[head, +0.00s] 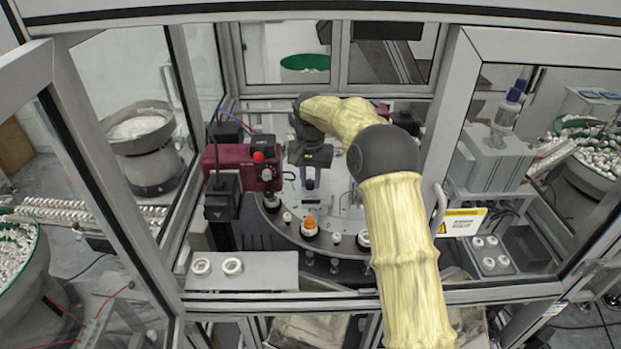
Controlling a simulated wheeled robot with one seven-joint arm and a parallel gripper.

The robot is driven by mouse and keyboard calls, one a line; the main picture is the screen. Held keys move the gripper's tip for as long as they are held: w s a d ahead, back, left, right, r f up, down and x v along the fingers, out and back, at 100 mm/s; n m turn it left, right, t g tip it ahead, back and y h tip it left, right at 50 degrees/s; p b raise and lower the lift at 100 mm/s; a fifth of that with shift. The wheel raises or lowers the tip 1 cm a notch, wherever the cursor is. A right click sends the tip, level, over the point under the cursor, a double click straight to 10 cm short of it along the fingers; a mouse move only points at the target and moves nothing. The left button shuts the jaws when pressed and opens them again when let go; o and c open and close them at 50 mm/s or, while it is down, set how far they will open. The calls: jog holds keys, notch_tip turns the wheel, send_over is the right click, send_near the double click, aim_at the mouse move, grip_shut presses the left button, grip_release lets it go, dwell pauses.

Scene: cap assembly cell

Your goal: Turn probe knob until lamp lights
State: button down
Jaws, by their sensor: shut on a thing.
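My gripper (311,187) points down over the back of the curved dial inside the cell, at the end of my cream-sleeved arm. Its fingers are shut on a small part that I take to be the probe knob. The fingers mostly hide the knob, and its angle cannot be made out. I cannot single out the lamp or tell whether it is lit. A maroon box (225,165) with a red button (258,157) on it stands left of my gripper.
The dark curved dial (285,238) carries several white parts and one orange-topped part (309,224). A grey shelf (265,265) with two white rings is at the front left. My arm reaches in past the right door frame (448,130). Metal posts close in both sides.

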aim_at(310, 181)
jog(key=shift+n, duration=0.6)
jog(key=c, duration=1.2)
grip_release()
jog(key=shift+a, duration=0.1)
jog(key=shift+r+b, duration=0.4)
jog(key=shift+r, duration=0.25)
notch_tip(310, 181, up, 16)
jog(key=shift+p, duration=0.4)
